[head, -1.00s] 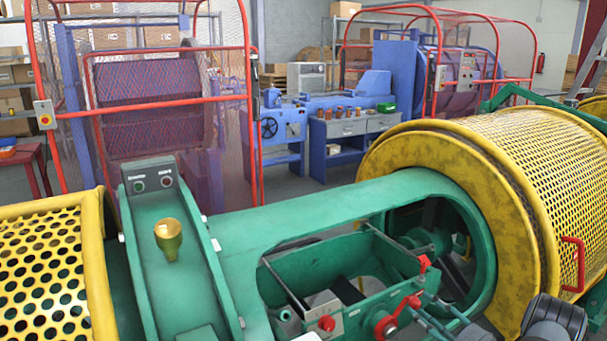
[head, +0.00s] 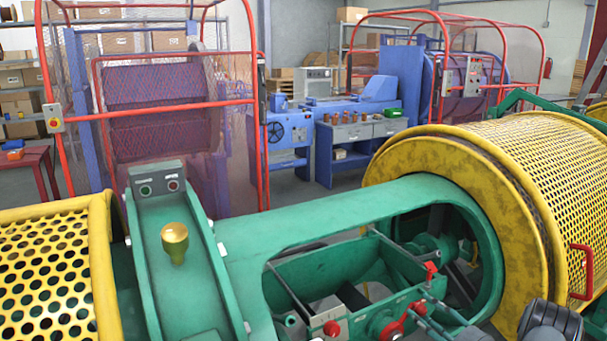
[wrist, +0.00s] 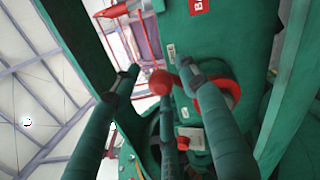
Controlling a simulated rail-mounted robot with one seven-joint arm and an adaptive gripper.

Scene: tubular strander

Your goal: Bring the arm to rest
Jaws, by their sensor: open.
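A red ring-shaped part (wrist: 222,92) lies partly behind the right finger. In the head view, a dark part of my arm shows at the lower right edge; most of the arm is out of frame.
The green machine frame (head: 330,215) has an open bay with red handles (head: 395,322). Red-railed cages (head: 150,105) and blue machines (head: 350,120) stand behind.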

